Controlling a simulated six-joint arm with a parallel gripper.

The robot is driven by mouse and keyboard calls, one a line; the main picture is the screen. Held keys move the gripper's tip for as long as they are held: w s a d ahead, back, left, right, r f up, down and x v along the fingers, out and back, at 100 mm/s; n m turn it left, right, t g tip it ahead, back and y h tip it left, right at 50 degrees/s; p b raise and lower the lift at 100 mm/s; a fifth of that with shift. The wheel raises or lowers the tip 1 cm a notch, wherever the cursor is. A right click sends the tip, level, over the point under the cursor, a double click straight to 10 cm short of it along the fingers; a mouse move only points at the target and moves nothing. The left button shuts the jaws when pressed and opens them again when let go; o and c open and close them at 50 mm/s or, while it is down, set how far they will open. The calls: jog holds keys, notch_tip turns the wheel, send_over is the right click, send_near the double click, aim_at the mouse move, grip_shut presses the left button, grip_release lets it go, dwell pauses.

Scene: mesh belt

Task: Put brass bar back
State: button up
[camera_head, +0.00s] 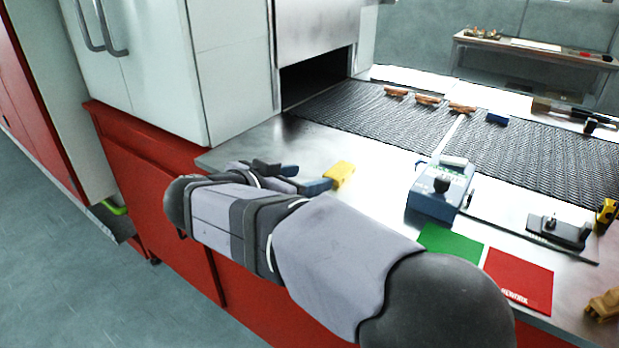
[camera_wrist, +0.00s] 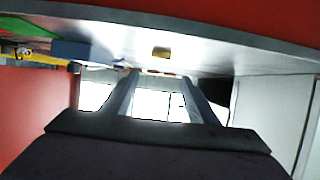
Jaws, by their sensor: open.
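A short yellow, brass-coloured bar (camera_head: 342,174) lies on the steel worktop near its front edge, just beyond my fingertips. It also shows in the wrist view (camera_wrist: 161,52), past the fingertips and roughly centred between them. My gripper (camera_head: 312,176) is open and empty, low over the near part of the worktop, with its fingers pointing toward the bar. In the wrist view, the two fingers (camera_wrist: 160,76) are spread apart, with a clear gap between them. The bar appears apart from both fingers.
A blue device (camera_head: 440,190) stands right of the bar. A green card (camera_head: 449,243) and a red card (camera_head: 518,279) lie in front. Behind runs the dark mesh belt (camera_head: 372,118), carrying several brown pieces and a blue block (camera_head: 497,119). A brass-coloured object (camera_head: 604,305) sits far right.

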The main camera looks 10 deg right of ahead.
dwell(0.4)
jog(key=w+d+r+m+g+h+p, duration=0.15)
jog(key=d+r+g+p, duration=0.35)
jog(key=d+r+p, duration=1.45)
jog(key=n+y+p, duration=0.1)
jog(key=y+p, duration=0.5)
jog(key=p, duration=0.2)
send_near(340, 173)
jog(key=shift+w+d+f+t+h, duration=0.1)
jog(key=shift+d+f+t+h, duration=0.15)
jog(key=shift+f+t, duration=0.15)
jog(key=shift+w+a+n, duration=0.2)
jog(key=shift+n, duration=0.05)
jog(key=shift+p+x, duration=0.3)
jog(key=shift+x, duration=0.75)
jog(key=shift+f, duration=0.1)
